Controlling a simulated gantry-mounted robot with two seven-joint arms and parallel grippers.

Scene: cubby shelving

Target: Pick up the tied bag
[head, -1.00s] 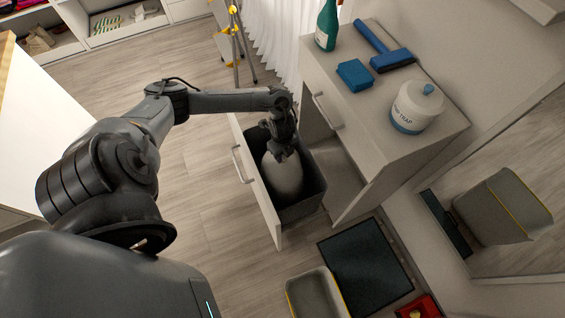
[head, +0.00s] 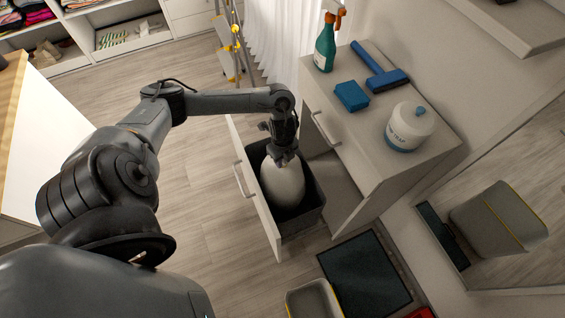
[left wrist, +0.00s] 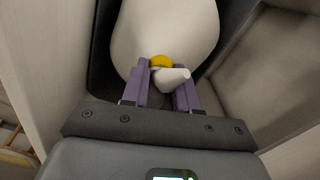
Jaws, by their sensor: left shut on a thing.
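The tied bag (head: 283,184) is white and rounded, inside a dark grey bin in the pulled-out drawer of the cabinet. My left gripper (head: 282,158) is at the top of the bag. In the left wrist view my left gripper (left wrist: 167,88) has its purple fingers shut on the bag's neck, beside a yellow tie (left wrist: 160,62). The bag's white body (left wrist: 165,28) hangs beyond the fingers. The bag's underside is hidden in the bin. My right gripper is not in view.
The bin (head: 301,222) surrounds the bag, with the drawer front (head: 257,205) on its left and the cabinet (head: 362,185) on its right. Floor to the left is clear.

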